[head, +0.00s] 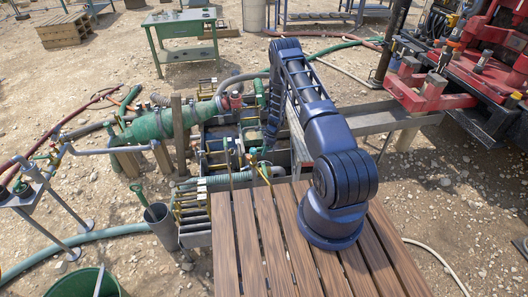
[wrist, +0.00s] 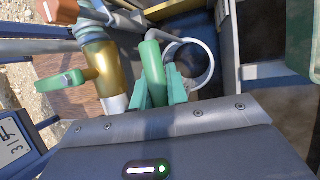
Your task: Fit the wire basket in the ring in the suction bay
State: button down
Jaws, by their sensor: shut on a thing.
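In the wrist view, my gripper (wrist: 160,88) has its teal fingers closed on a round green handle (wrist: 152,62). The handle slants up and away between the fingers. No wire mesh shows below it, so I cannot tell how the basket sits. A pale round ring (wrist: 211,62) lies just right of and beyond the handle, inside a dark-walled bay (wrist: 232,40). The fingers and handle cover part of its left side. I cannot tell whether anything touches the ring. In the head view my arm reaches over the tank, and my gripper cannot be made out clearly.
A metal divider (wrist: 265,70) lies to the right. In the head view, a slatted wooden deck (head: 240,240) and a green pump (head: 165,122) border the tank.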

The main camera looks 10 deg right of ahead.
jog(key=shift+f, duration=0.45)
dwell(0.3)
jog(key=c, duration=1.3)
grip_release()
jog(key=v, duration=1)
jog(key=shift+d+r, duration=0.2)
jog(key=shift+r, duration=0.15)
jog(key=shift+w+r, duration=0.1)
